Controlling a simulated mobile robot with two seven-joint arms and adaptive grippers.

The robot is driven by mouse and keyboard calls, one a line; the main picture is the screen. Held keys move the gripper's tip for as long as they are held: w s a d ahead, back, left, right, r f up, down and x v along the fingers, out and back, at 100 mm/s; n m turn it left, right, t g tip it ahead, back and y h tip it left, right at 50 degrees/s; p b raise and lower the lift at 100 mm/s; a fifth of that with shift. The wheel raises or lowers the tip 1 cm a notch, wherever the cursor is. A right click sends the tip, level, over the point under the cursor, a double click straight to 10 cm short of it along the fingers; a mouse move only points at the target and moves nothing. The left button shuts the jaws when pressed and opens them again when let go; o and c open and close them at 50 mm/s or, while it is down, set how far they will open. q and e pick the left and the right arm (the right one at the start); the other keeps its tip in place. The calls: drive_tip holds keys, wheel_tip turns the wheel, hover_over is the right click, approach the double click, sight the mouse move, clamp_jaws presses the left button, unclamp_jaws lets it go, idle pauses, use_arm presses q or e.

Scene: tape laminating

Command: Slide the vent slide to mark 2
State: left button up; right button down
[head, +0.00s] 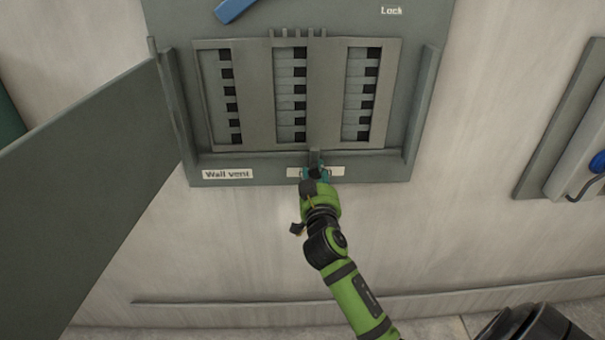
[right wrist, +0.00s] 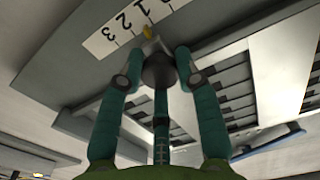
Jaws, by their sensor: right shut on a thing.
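The vent slide (head: 326,95) is a grey slatted plate in the wall vent panel, with columns of partly dark slots. Its handle (head: 315,157) hangs from the lower edge and ends in a dark round knob (right wrist: 158,70). My right gripper (head: 316,173) is shut on the knob, with a teal finger on each side in the right wrist view. A white scale label (right wrist: 121,28) reads 1, 2, 3. A yellow pointer (right wrist: 147,32) is by the label, around marks 1 and 2; the exact reading is unclear. My left gripper is not in view.
An open grey door (head: 85,190) stands out on the left. A "Wall vent" label (head: 228,174) is on the panel's lower edge. A blue handle (head: 233,9) is at the top. A grey box with a blue part (head: 575,160) is on the right wall. The wall below is clear.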

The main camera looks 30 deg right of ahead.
drive_tip(key=shift+s+d+r, duration=0.25)
drive_tip(key=shift+d, duration=0.2)
drive_tip(key=shift+s+d+r, duration=0.2)
drive_tip(key=shift+s+d, duration=0.05)
drive_tip(key=shift+d, duration=0.2)
drive_tip(key=c, duration=0.9)
unclamp_jaws()
drive_tip(key=shift+o, duration=0.2)
drive_tip(key=shift+f, duration=0.1)
drive_tip(key=shift+a, duration=0.1)
drive_tip(key=v, duration=1.2)
drive_tip(key=shift+f, duration=0.1)
